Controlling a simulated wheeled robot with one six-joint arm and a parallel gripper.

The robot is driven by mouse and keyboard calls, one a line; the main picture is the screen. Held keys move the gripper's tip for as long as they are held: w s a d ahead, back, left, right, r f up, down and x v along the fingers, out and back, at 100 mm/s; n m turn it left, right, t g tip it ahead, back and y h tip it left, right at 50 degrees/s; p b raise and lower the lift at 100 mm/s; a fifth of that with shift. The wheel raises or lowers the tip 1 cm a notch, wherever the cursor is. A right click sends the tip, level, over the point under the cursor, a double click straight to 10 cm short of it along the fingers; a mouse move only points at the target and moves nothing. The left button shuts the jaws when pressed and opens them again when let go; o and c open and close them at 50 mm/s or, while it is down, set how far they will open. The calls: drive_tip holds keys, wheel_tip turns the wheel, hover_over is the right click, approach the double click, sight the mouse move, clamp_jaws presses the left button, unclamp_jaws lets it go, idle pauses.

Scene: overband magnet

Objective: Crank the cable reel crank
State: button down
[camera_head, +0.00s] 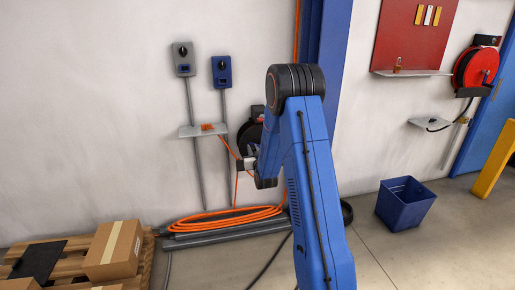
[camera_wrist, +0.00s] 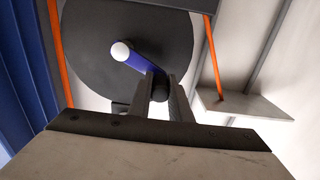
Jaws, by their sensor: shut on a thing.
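The cable reel is a large dark disc (camera_wrist: 95,62) on the wall in the wrist view. In the head view the reel (camera_head: 248,136) is mostly hidden behind my arm. Its crank has a blue arm (camera_wrist: 138,60) running from a white round end (camera_wrist: 121,51) down and right to a dark handle (camera_wrist: 160,93). My gripper (camera_wrist: 160,84) is shut on the handle, one finger on each side of it. In the head view my gripper (camera_head: 249,163) is in front of the reel, and the crank cannot be made out.
Orange cable (camera_head: 235,218) lies coiled over grey pipes (camera_head: 225,238) below. A small shelf (camera_head: 190,131) is left of the reel. A second, red reel (camera_head: 473,68) hangs far right. A blue bin (camera_head: 405,205) stands on clear floor. A pallet with cardboard boxes (camera_head: 113,250) is at lower left.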

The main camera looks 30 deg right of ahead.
drive_tip(key=shift+a+f, duration=0.15)
drive_tip(key=shift+f, duration=0.35)
drive_tip(key=shift+a+f, duration=0.15)
drive_tip(key=shift+f, duration=0.35)
wheel_tip(320, 180, down, 3)
drive_tip(key=shift+r, duration=0.2)
drive_tip(key=shift+d+f, duration=0.1)
drive_tip(key=shift+s+d+f, duration=0.1)
drive_tip(key=shift+d+f, duration=0.1)
drive_tip(key=shift+f, duration=0.35)
drive_tip(key=shift+d+f, duration=0.2)
drive_tip(key=shift+f, duration=0.35)
